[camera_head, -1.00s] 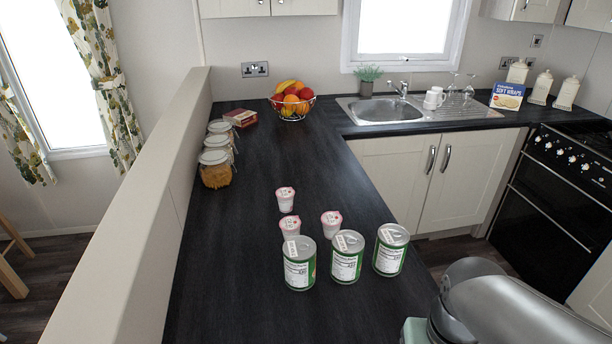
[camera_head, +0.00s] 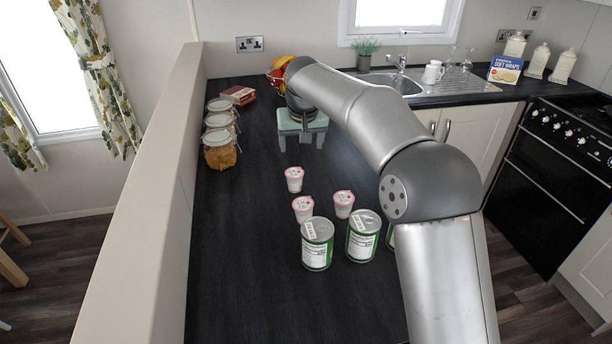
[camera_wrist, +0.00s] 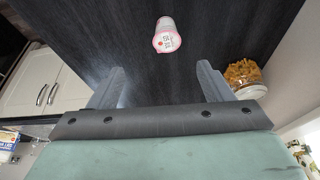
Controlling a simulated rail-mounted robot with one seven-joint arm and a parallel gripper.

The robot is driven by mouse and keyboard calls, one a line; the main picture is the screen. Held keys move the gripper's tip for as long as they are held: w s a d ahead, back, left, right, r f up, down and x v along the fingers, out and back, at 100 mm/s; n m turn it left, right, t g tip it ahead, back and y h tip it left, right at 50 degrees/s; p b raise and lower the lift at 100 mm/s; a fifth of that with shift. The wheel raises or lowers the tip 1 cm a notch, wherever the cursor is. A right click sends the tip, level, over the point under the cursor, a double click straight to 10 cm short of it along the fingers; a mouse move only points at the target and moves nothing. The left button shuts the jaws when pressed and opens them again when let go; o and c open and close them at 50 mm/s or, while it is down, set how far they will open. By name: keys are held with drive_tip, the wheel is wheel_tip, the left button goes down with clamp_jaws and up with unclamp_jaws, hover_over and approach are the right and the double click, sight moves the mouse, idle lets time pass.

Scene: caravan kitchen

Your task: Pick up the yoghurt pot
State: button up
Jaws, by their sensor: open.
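Three white yoghurt pots with pink-edged lids stand on the dark worktop: a back one (camera_head: 294,179), a front left one (camera_head: 302,208) and a front right one (camera_head: 343,204). My gripper (camera_head: 302,145) is open and empty, beyond the back pot and apart from it. In the wrist view, one yoghurt pot (camera_wrist: 166,36) lies ahead of the gap between the two fingers (camera_wrist: 160,80). The other pots do not show there.
Green-labelled cans (camera_head: 317,244) stand close in front of the pots; one is partly hidden by my arm. Glass jars (camera_head: 220,150) line the left wall. A fruit bowl (camera_head: 277,74) is behind my gripper. The worktop left of the pots is clear.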

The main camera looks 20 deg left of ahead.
drive_tip(key=a, duration=0.1)
drive_tip(key=p, duration=0.3)
approach(295, 174)
drive_tip(key=x, duration=0.5)
drive_tip(key=shift+w, duration=0.15)
drive_tip(key=shift+p+x, duration=1.05)
drive_tip(key=shift+x, duration=1.65)
drive_tip(key=c, duration=1)
